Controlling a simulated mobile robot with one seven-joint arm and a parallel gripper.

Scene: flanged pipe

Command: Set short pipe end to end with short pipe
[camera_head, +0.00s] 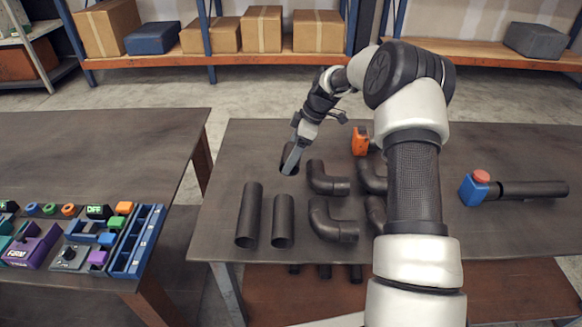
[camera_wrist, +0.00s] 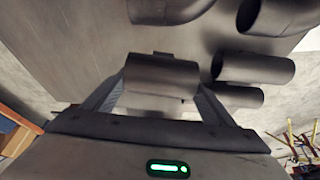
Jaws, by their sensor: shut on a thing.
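My gripper (camera_head: 291,165) is shut on a dark short pipe, gripped across its sides at the back left of the right-hand table. In the wrist view the held short pipe (camera_wrist: 162,74) lies crosswise between the two fingers. In the head view it is mostly hidden behind the fingers. Another short pipe (camera_head: 283,222) lies on the table in front of my gripper, apart from the held one; a pipe that looks like it shows in the wrist view (camera_wrist: 254,67). A longer pipe (camera_head: 249,214) lies just left of it.
Several elbow pipes (camera_head: 328,178) lie right of the straight pipes, some partly behind my arm. An orange device (camera_head: 360,141) stands behind them. At the right, a blue block with a red top (camera_head: 474,188) adjoins a dark pipe (camera_head: 530,190). A second table (camera_head: 90,150) stands left across a gap.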

